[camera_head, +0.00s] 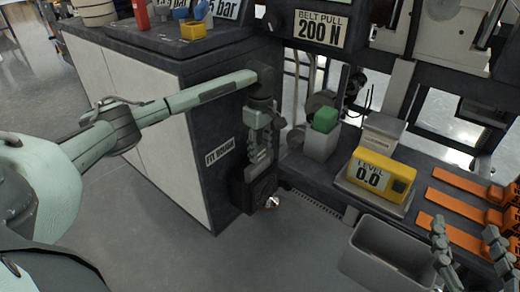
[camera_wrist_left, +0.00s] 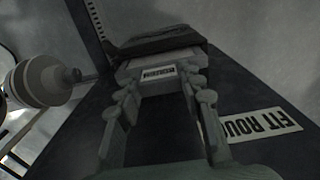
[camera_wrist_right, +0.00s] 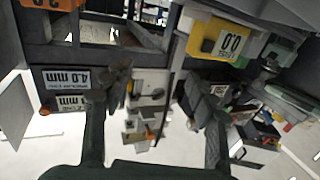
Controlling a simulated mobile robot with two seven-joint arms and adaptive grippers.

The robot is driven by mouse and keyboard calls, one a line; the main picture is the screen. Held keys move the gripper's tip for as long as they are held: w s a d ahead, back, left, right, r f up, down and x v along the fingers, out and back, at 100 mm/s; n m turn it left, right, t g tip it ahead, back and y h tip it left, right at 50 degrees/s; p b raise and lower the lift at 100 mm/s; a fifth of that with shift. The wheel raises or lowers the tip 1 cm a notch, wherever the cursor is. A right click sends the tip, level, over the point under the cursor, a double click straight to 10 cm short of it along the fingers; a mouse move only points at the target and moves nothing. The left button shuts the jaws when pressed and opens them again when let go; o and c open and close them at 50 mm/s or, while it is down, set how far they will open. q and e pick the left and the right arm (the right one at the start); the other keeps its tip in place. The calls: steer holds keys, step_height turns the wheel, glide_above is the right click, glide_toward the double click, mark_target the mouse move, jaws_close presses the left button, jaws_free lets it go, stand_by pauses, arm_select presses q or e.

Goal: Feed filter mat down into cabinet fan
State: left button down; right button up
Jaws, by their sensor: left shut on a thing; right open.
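The cabinet fan (camera_head: 252,195) is a dark box low on the side of the dark cabinet. My left gripper (camera_head: 261,160) points down just above it, beside the cabinet wall. In the left wrist view my left gripper (camera_wrist_left: 165,98) is shut on a pale grey piece with a small label, seemingly the filter mat (camera_wrist_left: 158,72). The mat's far end meets the dark fan housing (camera_wrist_left: 160,40); whether it is inside the slot I cannot tell. In the head view the mat is mostly hidden by the fingers. My right gripper (camera_head: 468,250) is open and empty at the lower right.
A "FIT ROUGH" label (camera_head: 220,151) is on the cabinet wall left of the fan. A grey bin (camera_head: 372,262) stands on the floor to the right. A yellow level gauge (camera_head: 380,174), a green-topped block (camera_head: 326,119) and orange strips (camera_head: 462,206) are on the dark bench.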

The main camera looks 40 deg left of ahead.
arm_select(q)
steer(key=shift+f+b, duration=0.4)
steer(key=shift+f, duration=0.3)
steer(key=shift+f+b, duration=0.35)
steer(key=shift+f, duration=0.25)
arm_select(e)
step_height(320, 180, up, 7)
steer(key=s+a+t+y, duration=0.2)
steer(key=t, duration=0.1)
steer(key=shift+r+t, duration=0.15)
steer(key=shift+t, duration=0.15)
stand_by(0.4)
arm_select(q)
steer(key=c, duration=0.9)
jaws_free()
steer(key=shift+r, duration=4.05)
arm_select(e)
steer(key=shift+s, duration=0.1)
